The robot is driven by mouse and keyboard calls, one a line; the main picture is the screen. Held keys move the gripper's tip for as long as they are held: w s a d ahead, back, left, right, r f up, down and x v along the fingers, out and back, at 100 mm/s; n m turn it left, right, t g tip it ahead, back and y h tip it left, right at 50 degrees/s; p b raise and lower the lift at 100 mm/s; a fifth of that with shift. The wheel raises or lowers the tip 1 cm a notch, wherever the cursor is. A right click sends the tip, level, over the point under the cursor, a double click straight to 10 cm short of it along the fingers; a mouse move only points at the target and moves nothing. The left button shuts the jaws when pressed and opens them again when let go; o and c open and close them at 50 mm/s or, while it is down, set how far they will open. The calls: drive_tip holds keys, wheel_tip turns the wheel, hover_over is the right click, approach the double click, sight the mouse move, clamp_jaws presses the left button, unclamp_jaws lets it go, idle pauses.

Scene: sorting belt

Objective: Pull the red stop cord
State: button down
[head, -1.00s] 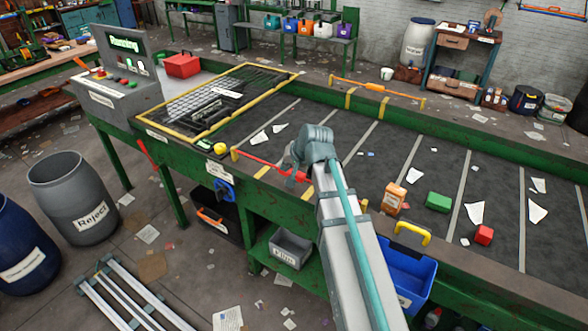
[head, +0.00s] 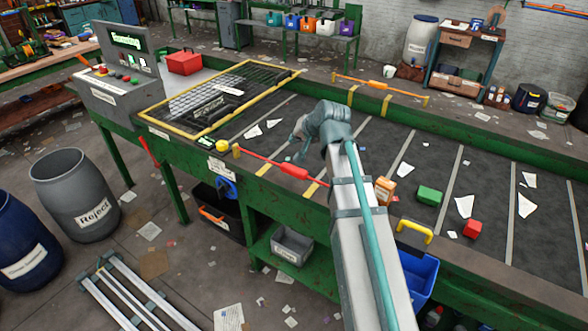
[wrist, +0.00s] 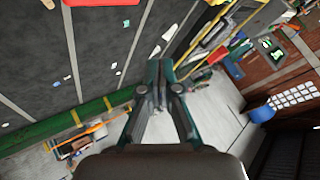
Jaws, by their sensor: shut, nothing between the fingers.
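The red stop cord (head: 262,159) runs along the near edge of the belt, with a thicker red handle (head: 293,171) and a yellow post (head: 236,150) at its left end. The cord's right end passes behind my arm. My gripper (head: 297,136) is above the belt, beyond and above the handle, and apart from it as far as I can tell. In the wrist view, my gripper's fingers (wrist: 158,88) are together with nothing between them. A red piece (wrist: 98,2) is cut off at that view's top edge; I cannot tell what it is.
An orange box (head: 384,190), a green box (head: 429,195) and a red block (head: 472,229) lie on the belt with paper scraps. A yellow-framed mesh guard (head: 215,98) covers the left end. An orange cord (head: 378,87) runs along the far edge. The control panel (head: 122,68) stands far left.

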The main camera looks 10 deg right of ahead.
sight(295, 169)
drive_tip(key=shift+f+b, duration=2.4)
drive_tip(key=shift+f, duration=2.25)
drive_tip(key=shift+f+b, duration=1.1)
drive_tip(key=shift+f, duration=0.55)
drive_tip(key=shift+r, duration=0.1)
drive_tip(key=shift+r+p, duration=1.4)
drive_tip(key=shift+r, duration=0.6)
drive_tip(key=shift+r, duration=0.15)
drive_tip(key=shift+r+p, duration=1.6)
drive_tip(key=shift+r, duration=0.75)
